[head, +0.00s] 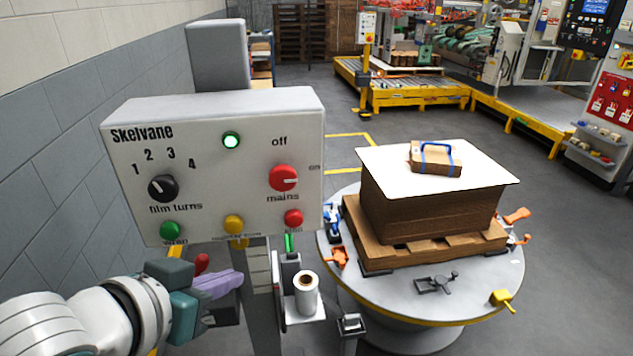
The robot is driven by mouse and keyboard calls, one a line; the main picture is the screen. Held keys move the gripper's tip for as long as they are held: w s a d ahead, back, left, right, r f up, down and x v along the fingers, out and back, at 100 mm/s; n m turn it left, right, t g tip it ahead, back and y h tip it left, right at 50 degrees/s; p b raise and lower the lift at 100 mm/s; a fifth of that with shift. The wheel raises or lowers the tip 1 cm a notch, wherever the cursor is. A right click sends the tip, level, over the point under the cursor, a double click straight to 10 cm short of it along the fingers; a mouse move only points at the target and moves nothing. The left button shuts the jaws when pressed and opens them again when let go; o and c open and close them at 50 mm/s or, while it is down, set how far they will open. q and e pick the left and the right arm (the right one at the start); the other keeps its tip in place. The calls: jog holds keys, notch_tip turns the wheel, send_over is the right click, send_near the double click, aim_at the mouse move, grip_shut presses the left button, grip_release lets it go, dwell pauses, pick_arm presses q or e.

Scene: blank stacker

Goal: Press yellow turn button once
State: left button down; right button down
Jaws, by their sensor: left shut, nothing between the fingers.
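The yellow button (234,224) sits in the middle of the bottom row on the front of a pale control box marked Skelvane. The label under it is partly hidden and I cannot read it. A green button (170,230) is to its left and a red button (293,217) to its right. My left gripper (230,283) is shut and empty, below the box's lower edge, a little under and left of the yellow button. It looks apart from the button. My right gripper is not in view.
The box also carries a black film turns knob (162,188), a red mains knob (283,178) and a lit green lamp (231,140). To the right a round turntable (400,300) bears a pallet (370,246) with a stack. A white film roll (306,293) stands below the box.

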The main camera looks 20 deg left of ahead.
aim_at(234, 225)
pick_arm(q)
jog(key=w+a+b, duration=0.2)
jog(key=w+a, duration=0.1)
jog(key=w, duration=0.3)
jog(key=shift+a, duration=0.35)
jog(key=shift+w, duration=0.1)
dwell(1.7)
jog(key=shift+w+a, duration=0.2)
jog(key=shift+w, duration=0.05)
